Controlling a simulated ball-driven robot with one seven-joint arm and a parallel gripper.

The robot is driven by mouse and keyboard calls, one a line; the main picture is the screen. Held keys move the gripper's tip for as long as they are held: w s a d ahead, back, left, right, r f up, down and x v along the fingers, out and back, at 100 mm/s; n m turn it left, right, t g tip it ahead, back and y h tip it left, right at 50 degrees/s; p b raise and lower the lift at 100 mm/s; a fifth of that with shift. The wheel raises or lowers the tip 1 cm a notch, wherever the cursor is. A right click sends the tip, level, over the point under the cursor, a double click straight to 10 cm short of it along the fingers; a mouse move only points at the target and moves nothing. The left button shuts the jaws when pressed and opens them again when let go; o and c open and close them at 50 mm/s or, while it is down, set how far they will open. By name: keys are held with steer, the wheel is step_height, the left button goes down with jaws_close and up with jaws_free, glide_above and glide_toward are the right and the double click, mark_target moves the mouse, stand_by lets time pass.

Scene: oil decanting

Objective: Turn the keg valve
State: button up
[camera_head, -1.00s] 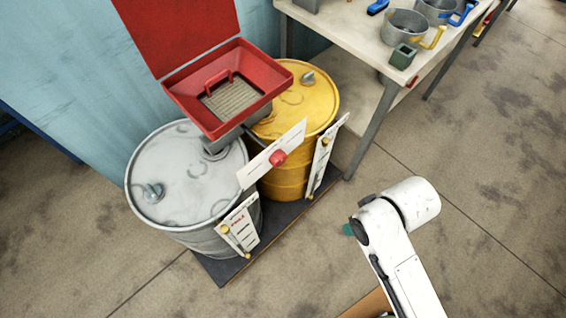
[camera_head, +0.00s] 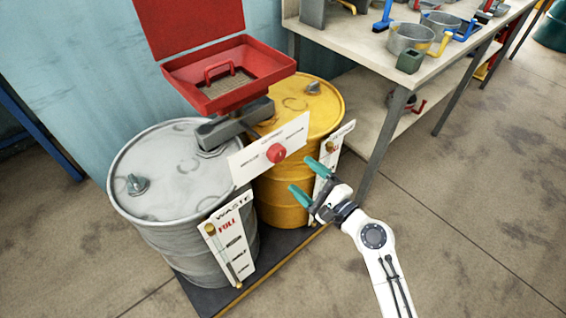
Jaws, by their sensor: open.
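A red round valve knob (camera_head: 276,153) sits on a white label plate (camera_head: 250,158) in front of the gap between two kegs. The grey keg (camera_head: 160,185) on the left carries a gauge plate (camera_head: 229,240) marked "WASTE" and "FULL". The yellow keg (camera_head: 276,205) stands on the right with its own gauge plate (camera_head: 327,160), partly hidden by my gripper. My gripper (camera_head: 305,177) has teal fingers spread apart with nothing between them. It is to the right of and below the knob, apart from it in the picture.
A red open-lidded funnel box (camera_head: 228,92) sits above the kegs. A workbench (camera_head: 372,50) at the upper right holds metal jugs (camera_head: 410,38) and a small green box (camera_head: 410,61). The kegs stand on a dark pallet (camera_head: 205,300). The floor at right is clear.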

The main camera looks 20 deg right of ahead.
mark_target(280, 157)
steer(key=x, duration=0.9)
steer(key=shift+w+a, duration=0.1)
steer(key=c, duration=1)
steer(key=shift+f, duration=0.1)
steer(key=shift+c, duration=0.2)
